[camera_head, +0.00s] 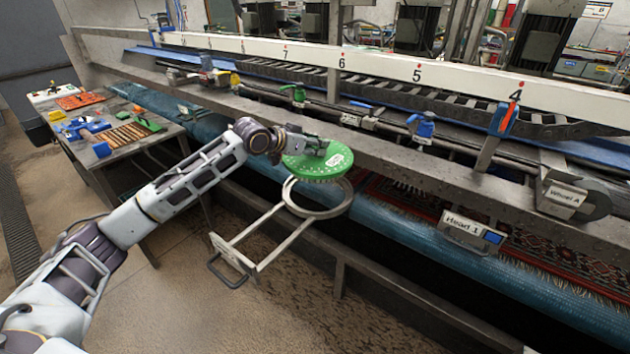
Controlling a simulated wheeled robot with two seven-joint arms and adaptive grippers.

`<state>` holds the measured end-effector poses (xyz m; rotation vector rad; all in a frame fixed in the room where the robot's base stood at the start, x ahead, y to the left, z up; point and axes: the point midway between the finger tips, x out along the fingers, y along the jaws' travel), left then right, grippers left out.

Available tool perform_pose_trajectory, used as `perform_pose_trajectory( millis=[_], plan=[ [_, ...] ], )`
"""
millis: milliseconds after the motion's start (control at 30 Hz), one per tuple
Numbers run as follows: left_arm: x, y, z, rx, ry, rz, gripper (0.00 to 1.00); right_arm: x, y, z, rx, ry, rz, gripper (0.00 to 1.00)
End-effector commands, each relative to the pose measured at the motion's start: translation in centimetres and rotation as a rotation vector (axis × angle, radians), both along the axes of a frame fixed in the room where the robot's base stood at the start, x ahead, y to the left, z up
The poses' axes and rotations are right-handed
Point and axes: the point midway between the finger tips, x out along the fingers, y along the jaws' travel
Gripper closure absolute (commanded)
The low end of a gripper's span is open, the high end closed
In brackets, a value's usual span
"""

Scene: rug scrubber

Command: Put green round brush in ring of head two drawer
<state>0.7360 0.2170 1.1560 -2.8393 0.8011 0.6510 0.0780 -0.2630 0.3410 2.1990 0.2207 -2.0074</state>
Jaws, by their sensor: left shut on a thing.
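The green round brush (308,168) is a flat disc with bristles below and a pale label on top. The brush is over the back part of a grey metal ring (312,213) on a pulled-out drawer frame (275,237) and hides that part of the ring. The ring's front opening shows empty. I cannot tell whether the brush touches the ring. My right gripper is not in view.
A side table (100,152) with colored tools stands at the left. A long metal beam (430,165) runs behind the drawer, with a green tool (297,95) and a blue tool (422,129) near it. A "Head 1" label (470,232) is at the right. Floor is clear in front.

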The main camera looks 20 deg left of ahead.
Motion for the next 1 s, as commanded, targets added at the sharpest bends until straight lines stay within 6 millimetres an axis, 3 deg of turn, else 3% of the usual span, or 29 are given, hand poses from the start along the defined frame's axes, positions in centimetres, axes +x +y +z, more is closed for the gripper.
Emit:
perform_pose_trajectory(
  millis=[500, 1000],
  plan=[
    [0.1, 0.0, -6.6, -0.003, -0.005, 0.001, 1.0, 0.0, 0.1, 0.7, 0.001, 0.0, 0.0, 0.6],
    [0.1, 0.0, -7.5, -0.003, -0.007, 0.0, 1.0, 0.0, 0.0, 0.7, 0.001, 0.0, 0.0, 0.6]
  ],
)
